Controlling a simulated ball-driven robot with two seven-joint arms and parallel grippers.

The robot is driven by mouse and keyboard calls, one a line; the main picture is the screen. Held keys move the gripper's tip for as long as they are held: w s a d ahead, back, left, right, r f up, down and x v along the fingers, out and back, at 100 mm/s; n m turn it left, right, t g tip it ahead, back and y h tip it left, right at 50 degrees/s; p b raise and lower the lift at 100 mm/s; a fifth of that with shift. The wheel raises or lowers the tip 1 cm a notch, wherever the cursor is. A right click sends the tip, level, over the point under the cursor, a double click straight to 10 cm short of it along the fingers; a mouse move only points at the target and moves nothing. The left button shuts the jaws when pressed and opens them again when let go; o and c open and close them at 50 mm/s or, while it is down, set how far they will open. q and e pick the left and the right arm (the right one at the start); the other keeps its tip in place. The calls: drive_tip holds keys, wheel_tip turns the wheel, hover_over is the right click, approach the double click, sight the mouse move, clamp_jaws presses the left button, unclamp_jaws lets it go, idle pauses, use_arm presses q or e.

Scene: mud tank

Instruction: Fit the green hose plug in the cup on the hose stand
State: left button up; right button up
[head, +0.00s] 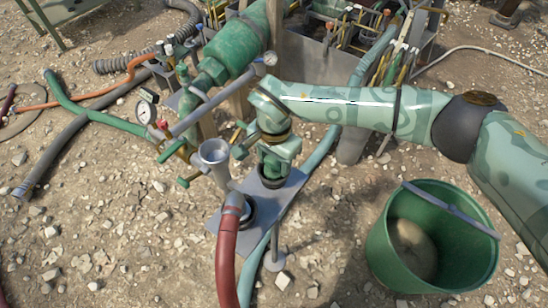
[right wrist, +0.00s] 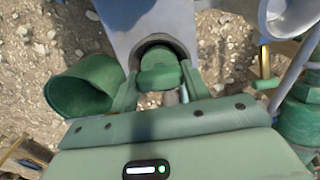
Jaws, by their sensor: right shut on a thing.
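My right gripper (head: 273,160) reaches down over the grey plate of the hose stand (head: 288,197). It is shut on the green hose plug (head: 271,172), which also shows between the fingers in the right wrist view (right wrist: 160,74). The plug is at a dark round holder (head: 272,183) on the plate; I cannot tell whether it is seated or just above it. A grey flared cup (head: 214,152) stands at the plate's left edge, apart from the plug, and its rim shows in the right wrist view (right wrist: 290,18). My left gripper is not in view.
A red hose (head: 227,250) with a grey end fitting stands at the plate's front left. A green bucket (head: 380,255) is at the right, under my right arm. Green pipework with a gauge (head: 145,112) is behind the cup. Stony ground is clear at front left.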

drive_tip(key=o, duration=1.1)
drive_tip(key=shift+c, duration=0.2)
use_arm(q)
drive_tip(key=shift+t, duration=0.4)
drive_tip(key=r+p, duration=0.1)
drive_tip(key=p, duration=0.1)
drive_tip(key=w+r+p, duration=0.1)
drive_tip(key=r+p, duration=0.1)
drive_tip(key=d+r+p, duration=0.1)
drive_tip(key=p, duration=0.1)
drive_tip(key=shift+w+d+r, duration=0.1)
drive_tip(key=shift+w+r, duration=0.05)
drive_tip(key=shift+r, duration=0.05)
use_arm(e)
wheel_tip(320, 180, up, 16)
